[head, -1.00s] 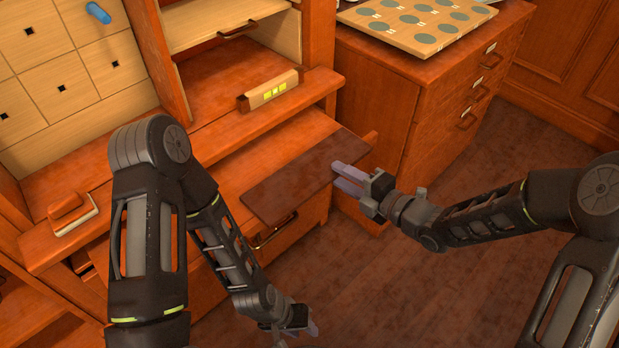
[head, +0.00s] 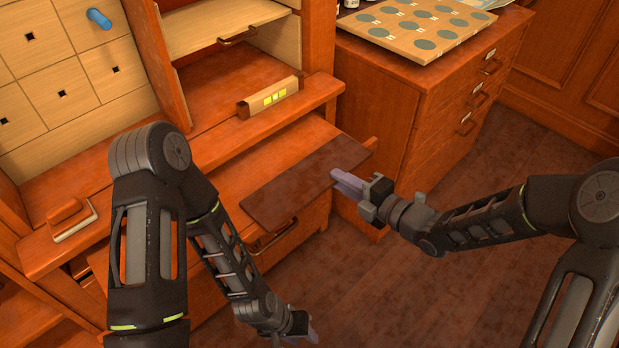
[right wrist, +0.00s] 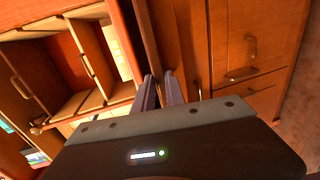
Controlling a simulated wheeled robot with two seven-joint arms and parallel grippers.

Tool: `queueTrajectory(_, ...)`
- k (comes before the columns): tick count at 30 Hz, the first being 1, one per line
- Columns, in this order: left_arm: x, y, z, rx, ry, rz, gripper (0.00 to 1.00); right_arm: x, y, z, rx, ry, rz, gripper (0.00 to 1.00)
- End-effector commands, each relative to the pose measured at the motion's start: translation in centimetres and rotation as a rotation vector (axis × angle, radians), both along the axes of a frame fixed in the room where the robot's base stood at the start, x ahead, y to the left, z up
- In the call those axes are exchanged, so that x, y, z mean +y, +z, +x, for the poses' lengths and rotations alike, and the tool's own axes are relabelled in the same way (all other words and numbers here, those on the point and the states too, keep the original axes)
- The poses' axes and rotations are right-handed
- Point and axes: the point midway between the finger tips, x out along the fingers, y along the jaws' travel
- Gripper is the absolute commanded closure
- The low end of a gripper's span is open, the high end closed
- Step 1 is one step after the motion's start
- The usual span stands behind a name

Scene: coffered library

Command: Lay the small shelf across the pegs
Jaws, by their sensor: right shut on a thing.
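The small shelf (head: 290,190) is a dark brown flat board in the head view. It lies over the orange-brown drawer-front ledge, its right end reaching past the ledge. My right gripper (head: 346,182) is shut on the shelf's near right edge. In the right wrist view, its two fingers (right wrist: 162,92) close on the dark board (right wrist: 148,40), seen nearly edge-on. A blue peg (head: 99,19) sticks out of the pale panel of square holes at upper left; no other peg shows. My left gripper (head: 303,328) is low in the head view, away from the shelf; its jaw opening is unclear.
A wooden block with yellow squares (head: 270,97) stands on the desk ledge. A reddish block with a pale edge (head: 70,218) lies at left. A drawer cabinet (head: 430,110) at right carries a board with round green spots (head: 415,27). The floor at right is clear.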

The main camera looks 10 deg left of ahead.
Motion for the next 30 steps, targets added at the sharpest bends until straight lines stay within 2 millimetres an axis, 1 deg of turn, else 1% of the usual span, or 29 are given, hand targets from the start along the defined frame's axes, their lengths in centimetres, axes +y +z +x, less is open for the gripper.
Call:
queueTrajectory(10, 0.0, 0.0, 0.0, 0.000, 0.000, 0.000, 0.64, 0.0, 0.1, 0.0, 0.001, 0.000, -0.001, 1.00)
queueTrajectory(22, 0.0, 0.0, 0.0, 0.000, 0.000, 0.000, 0.64, 0.0, 1.0, 0.0, 0.003, 0.000, -0.002, 1.00)
queueTrajectory(30, 0.0, 0.0, 0.0, 0.000, 0.000, 0.000, 0.64, 0.0, 1.1, -0.1, 0.003, 0.000, -0.003, 1.00)
